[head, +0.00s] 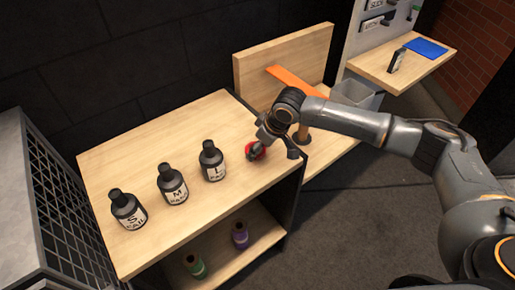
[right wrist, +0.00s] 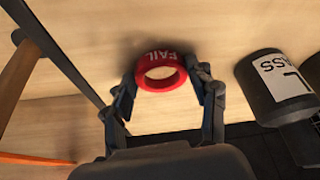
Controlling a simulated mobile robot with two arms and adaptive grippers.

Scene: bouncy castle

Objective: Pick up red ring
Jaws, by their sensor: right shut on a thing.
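The red ring (right wrist: 161,62), with white "FAIL" lettering, is between the fingers of my right gripper (right wrist: 164,90) in the right wrist view. The fingers touch it on both sides, and the gripper is shut on it. In the head view the red ring (head: 255,150) shows at the tabletop's right end, partly covered by my right gripper (head: 270,153). It is at or just above the wood; I cannot tell which. My left gripper is not in view.
Black bottles labelled S (head: 128,210), M (head: 172,185) and L (head: 212,161) stand on the wooden table (head: 150,145), left of the ring. Green (head: 195,266) and purple (head: 240,235) items sit on the lower shelf. An orange strip (head: 297,81) and a grey bin (head: 357,92) are behind my right arm.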

